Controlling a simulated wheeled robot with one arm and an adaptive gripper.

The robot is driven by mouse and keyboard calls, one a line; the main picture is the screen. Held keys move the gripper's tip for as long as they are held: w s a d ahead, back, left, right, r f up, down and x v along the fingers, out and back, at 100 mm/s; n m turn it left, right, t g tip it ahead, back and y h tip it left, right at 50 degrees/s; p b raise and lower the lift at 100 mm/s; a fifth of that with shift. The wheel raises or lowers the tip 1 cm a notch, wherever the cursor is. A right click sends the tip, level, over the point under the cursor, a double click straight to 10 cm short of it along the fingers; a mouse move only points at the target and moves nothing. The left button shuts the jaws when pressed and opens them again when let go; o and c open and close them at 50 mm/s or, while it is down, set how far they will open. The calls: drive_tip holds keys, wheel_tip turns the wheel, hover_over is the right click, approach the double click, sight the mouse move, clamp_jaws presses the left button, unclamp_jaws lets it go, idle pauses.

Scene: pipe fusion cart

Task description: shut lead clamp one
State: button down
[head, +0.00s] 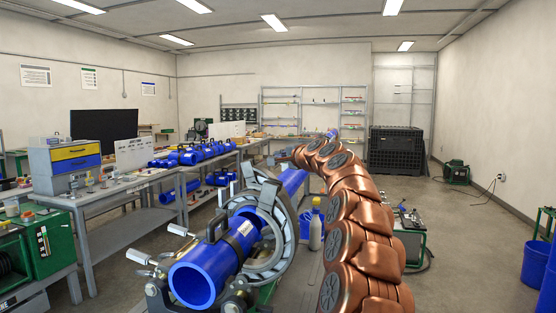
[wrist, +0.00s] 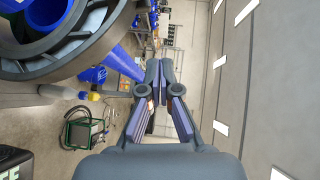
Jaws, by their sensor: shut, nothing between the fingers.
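The fusion cart holds a blue pipe (head: 212,268) with a black handle, lying in clamps. A large grey ring clamp (head: 284,236) stands upright around the pipe line, with a second blue pipe (head: 292,182) beyond it. Silver clamp handles (head: 140,257) stick out at the left of the near end. I cannot tell which clamp is lead clamp one. In the wrist view a grey ring (wrist: 70,42) fills the upper left, with a blue pipe (wrist: 118,58) beside it. My gripper (wrist: 160,66) is shut and empty, apart from the ring. In the head view the gripper is not clearly visible.
My copper arm arches over the cart's right side. A spray bottle (head: 315,228) stands beside the ring. Grey workbenches (head: 110,190) with blue pipes line the left. A black crate (head: 396,150) stands at the back. The floor (head: 460,240) at right is mostly clear.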

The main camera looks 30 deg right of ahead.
drive_tip(key=shift+s, duration=1)
drive_tip(key=g+p, duration=0.1)
drive_tip(key=p, duration=0.5)
approach(253, 160)
drive_tip(key=shift+w+d, duration=1.45)
drive_tip(key=shift+w, duration=0.25)
drive_tip(key=shift+n, duration=0.4)
drive_tip(key=shift+w+a+f+p, duration=0.3)
drive_tip(key=shift+w+a+p, duration=0.1)
drive_tip(key=shift+w+a, duration=0.3)
drive_tip(key=shift+w+a+f+p, duration=0.25)
drive_tip(key=shift+w+a+p, duration=0.15)
drive_tip(key=shift+w+a, duration=0.3)
